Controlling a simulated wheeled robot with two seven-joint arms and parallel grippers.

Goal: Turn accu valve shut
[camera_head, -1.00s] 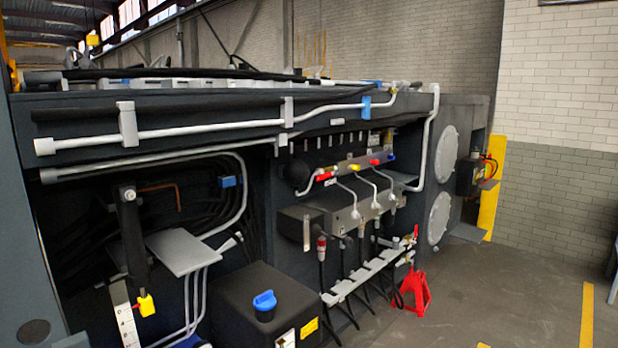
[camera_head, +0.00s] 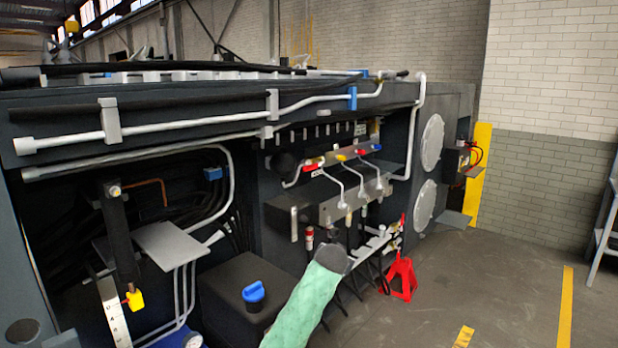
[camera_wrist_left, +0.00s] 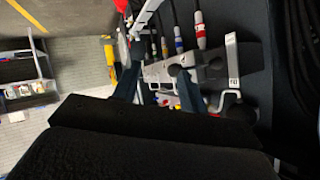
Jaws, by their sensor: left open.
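I cannot tell which is the accu valve. One arm of mine, in a pale green sleeve, reaches up from the bottom of the head view; its dark end is below the valve block, and no fingers can be made out there. In the left wrist view my left gripper (camera_wrist_left: 156,76) is open, its two dark fingers apart. A grey bracket (camera_wrist_left: 210,68) shows beyond them, with nothing visibly held.
A black tank with a blue cap (camera_head: 253,292) stands left of the sleeved arm. A red jack stand (camera_head: 400,277) is on the floor. Pipes (camera_head: 200,125) run along the chassis top. Hoses hang below the valve block. The floor at right is open.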

